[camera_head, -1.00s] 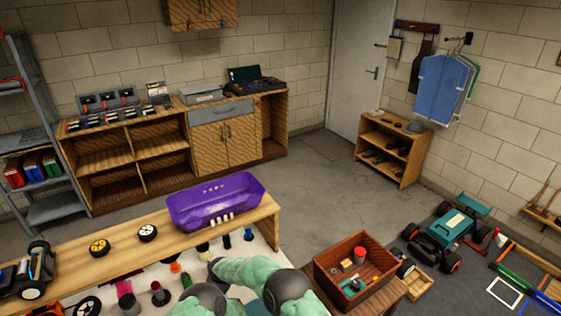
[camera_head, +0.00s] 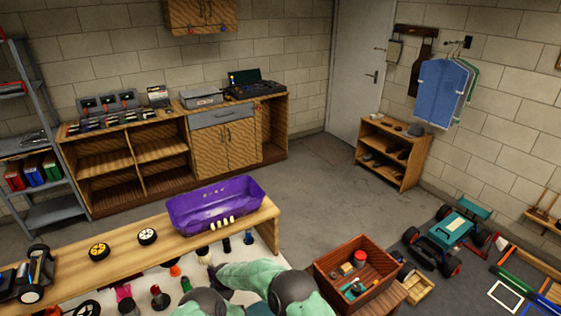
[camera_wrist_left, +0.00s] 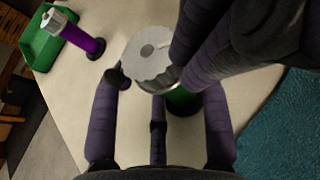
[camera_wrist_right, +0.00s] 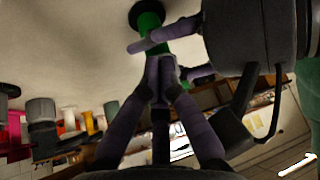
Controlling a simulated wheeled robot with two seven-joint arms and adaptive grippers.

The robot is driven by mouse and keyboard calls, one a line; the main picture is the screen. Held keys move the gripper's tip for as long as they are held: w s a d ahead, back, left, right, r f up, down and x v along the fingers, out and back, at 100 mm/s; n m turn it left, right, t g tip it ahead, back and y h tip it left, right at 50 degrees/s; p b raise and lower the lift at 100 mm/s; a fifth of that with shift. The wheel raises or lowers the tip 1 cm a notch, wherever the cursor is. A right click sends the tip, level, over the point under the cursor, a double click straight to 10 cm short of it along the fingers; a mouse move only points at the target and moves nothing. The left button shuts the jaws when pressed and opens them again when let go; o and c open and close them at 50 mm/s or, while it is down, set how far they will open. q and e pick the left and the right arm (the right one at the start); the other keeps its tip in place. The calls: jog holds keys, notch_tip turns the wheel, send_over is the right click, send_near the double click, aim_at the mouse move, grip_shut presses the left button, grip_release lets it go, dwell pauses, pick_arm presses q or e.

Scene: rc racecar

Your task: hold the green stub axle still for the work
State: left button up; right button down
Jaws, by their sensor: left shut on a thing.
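The green stub axle (camera_wrist_left: 184,101) stands upright on a black round base on the pale bench top in the left wrist view. A grey metal disc with a central hole (camera_wrist_left: 140,60) is above it, nearer the camera. My left gripper (camera_wrist_left: 165,88) has its dark fingers closed around the axle. In the right wrist view the green axle (camera_wrist_right: 152,32) shows near the top, with left fingers across it. My right gripper (camera_wrist_right: 162,68) has its fingers drawn together at the axle's end; what lies between them is hidden. In the head view my arms hide the axle.
A purple car shell (camera_head: 215,203) sits on the raised shelf (camera_head: 185,243). A wooden box of parts (camera_head: 355,272) is to the right. Several coloured parts stand beside my arms.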

jog(key=shift+s+d+f, duration=0.3)
jog(key=shift+s+f, duration=0.1)
jog(key=shift+f, duration=0.1)
notch_tip(320, 180, up, 7)
jog(key=w, duration=0.1)
jog(key=shift+w, duration=0.2)
jog(key=shift+w+f, duration=0.1)
dwell(0.4)
notch_tip(320, 180, down, 6)
jog(key=a, duration=0.2)
jog(key=shift+w+a, duration=0.25)
jog(key=shift+w, duration=0.2)
dwell(0.3)
jog(key=shift+s+f, duration=0.1)
jog(key=shift+s, duration=0.35)
dwell(0.8)
